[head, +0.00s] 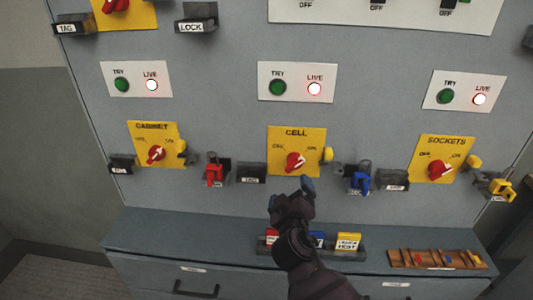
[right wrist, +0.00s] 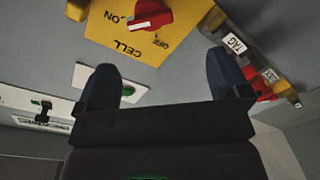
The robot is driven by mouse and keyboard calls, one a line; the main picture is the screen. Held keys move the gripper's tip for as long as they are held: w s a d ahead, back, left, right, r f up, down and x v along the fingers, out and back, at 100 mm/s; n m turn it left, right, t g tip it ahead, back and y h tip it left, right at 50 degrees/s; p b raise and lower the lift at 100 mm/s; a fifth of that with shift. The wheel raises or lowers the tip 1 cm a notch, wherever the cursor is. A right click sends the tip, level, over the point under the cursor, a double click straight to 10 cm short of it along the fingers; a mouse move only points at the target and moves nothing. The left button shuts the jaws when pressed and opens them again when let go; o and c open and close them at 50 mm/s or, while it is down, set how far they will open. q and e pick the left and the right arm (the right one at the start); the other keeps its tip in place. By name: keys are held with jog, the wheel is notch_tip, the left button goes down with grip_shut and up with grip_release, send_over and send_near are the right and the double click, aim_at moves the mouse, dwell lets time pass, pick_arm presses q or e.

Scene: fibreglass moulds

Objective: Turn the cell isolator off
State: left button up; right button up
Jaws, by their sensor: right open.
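The cell isolator is a red rotary knob (head: 294,162) on a yellow plate (head: 311,139) marked CELL, OFF and ON, in the middle of the grey panel. It also shows upside down at the top of the right wrist view (right wrist: 151,14), where its white mark lies towards the ON side. The LIVE lamp (head: 315,89) above it is lit; the green TRY button (head: 275,88) is beside it. My right gripper (head: 292,194) is open and empty, just below the knob and apart from it. Its two dark fingers (right wrist: 163,85) show spread apart in the wrist view. My left gripper is not in view.
Similar isolators marked CABINET (head: 156,153) and SOCKETS (head: 440,170) flank the cell one. Red (head: 214,170) and blue (head: 360,181) padlocks hang on holders on either side. Below, a ledge (head: 190,240) holds a tag tray and a wooden rack (head: 437,259).

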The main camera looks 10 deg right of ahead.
aim_at(294, 168)
jog(key=shift+h, duration=0.5)
jog(key=x, duration=0.7)
jog(key=d+x, duration=0.1)
jog(key=x, duration=0.2)
jog(key=shift+w, duration=0.2)
jog(key=c, duration=0.9)
